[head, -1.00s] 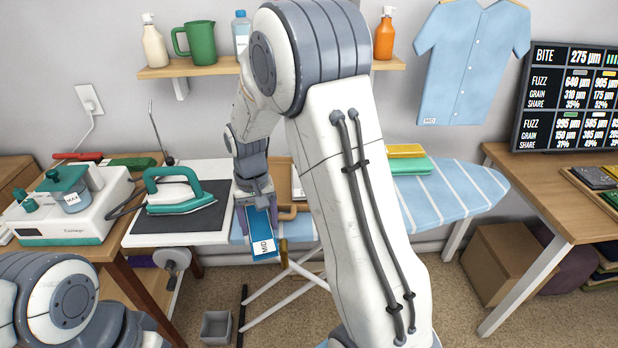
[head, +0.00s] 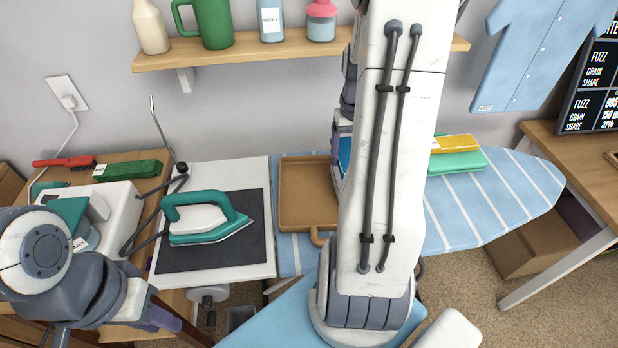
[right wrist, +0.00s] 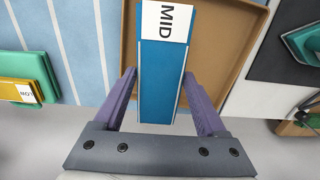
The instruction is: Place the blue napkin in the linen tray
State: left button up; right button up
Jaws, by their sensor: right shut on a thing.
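The blue napkin (right wrist: 163,80), a folded strip with a white "MID" label, is between the purple fingers of my right gripper (right wrist: 163,100), which is shut on it. In the head view only a sliver of the napkin (head: 345,152) shows beside my right arm, which hides most of that gripper. The tan linen tray (head: 308,195) lies on the ironing board; in the right wrist view its floor and rim (right wrist: 228,60) show behind the napkin. The napkin appears above the tray, contact unclear. My left gripper (head: 120,335) is low at the left, partly cut off, its opening unclear.
A teal iron (head: 205,218) stands on a dark pad left of the tray. Yellow and green folded cloths (head: 455,155) lie on the striped board (head: 490,200) to the right. A wall shelf (head: 250,50) with bottles and a green jug is behind.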

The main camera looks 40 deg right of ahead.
jog(key=p, duration=0.1)
send_over(306, 193)
notch_tip(306, 193, down, 6)
jog(key=shift+w+f, duration=0.1)
jog(key=shift+f, duration=0.05)
notch_tip(306, 193, down, 4)
jog(key=shift+r+p, duration=0.1)
jog(key=shift+p, duration=0.4)
jog(key=shift+f, duration=0.2)
jog(key=shift+f, duration=0.2)
jog(key=o, duration=1.3)
jog(key=shift+r, duration=0.1)
